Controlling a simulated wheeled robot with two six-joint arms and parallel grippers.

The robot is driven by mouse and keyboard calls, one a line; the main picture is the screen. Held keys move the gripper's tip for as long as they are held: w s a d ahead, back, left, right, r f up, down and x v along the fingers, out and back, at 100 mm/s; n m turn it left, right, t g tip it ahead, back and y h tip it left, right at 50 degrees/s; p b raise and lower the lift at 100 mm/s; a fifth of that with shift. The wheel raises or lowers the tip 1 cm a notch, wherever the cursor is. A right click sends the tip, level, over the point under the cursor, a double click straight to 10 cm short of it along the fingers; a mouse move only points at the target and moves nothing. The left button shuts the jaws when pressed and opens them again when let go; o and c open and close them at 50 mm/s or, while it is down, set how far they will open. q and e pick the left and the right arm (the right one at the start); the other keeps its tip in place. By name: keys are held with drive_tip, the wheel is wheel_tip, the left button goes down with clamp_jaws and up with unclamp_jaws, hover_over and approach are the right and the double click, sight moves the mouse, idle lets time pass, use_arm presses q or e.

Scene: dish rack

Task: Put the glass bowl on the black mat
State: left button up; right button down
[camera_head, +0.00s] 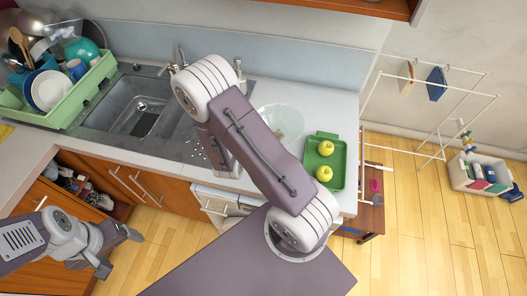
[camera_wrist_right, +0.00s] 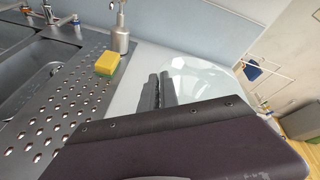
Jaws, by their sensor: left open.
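The clear glass bowl (camera_head: 283,119) is on the light counter right of the sink, partly covered by my right arm. It also shows in the right wrist view (camera_wrist_right: 198,80), just right of my right gripper (camera_wrist_right: 160,76). That gripper's two dark fingers are close together at the bowl's left side; whether they pinch its rim is unclear. In the head view, the right fingers are hidden behind the arm. My left gripper (camera_head: 120,249) is open and empty, low in front of the cabinets. I cannot make out a black mat in either view.
A green tray (camera_head: 341,163) with two green apples stands right of the bowl. The sink (camera_head: 137,107) and its perforated drainboard (camera_wrist_right: 62,108) lie left, with a yellow-green sponge (camera_wrist_right: 107,64) and a soap dispenser (camera_wrist_right: 121,38). A green dish rack (camera_head: 77,98) is at far left.

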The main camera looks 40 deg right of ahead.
drive_tip(key=s+d, duration=0.1)
drive_tip(key=d, duration=0.1)
drive_tip(key=s+d+r+m+g+h, duration=0.1)
drive_tip(key=d, duration=0.1)
drive_tip(key=s+d+r+m+g, duration=0.1)
drive_tip(key=d, duration=0.1)
drive_tip(key=shift+s+d+p, duration=0.1)
drive_tip(key=shift+d+p, duration=0.2)
drive_tip(key=shift+p, duration=0.05)
drive_tip(key=shift+a, duration=0.15)
drive_tip(key=w+a+f+p, duration=0.1)
drive_tip(key=a+f, duration=0.2)
drive_tip(key=w+a+f+p, duration=0.1)
drive_tip(key=w+a+f, duration=0.1)
drive_tip(key=a+f, duration=0.1)
drive_tip(key=w+a+f+p, duration=0.1)
drive_tip(key=w+a+f, duration=0.1)
drive_tip(key=a+f, duration=0.1)
drive_tip(key=shift+a+f, duration=0.3)
drive_tip(key=shift+a, duration=0.35)
drive_tip(key=shift+f+p, duration=0.3)
drive_tip(key=shift+p, duration=0.15)
drive_tip(key=shift+w+f, duration=0.1)
drive_tip(key=shift+f, duration=0.1)
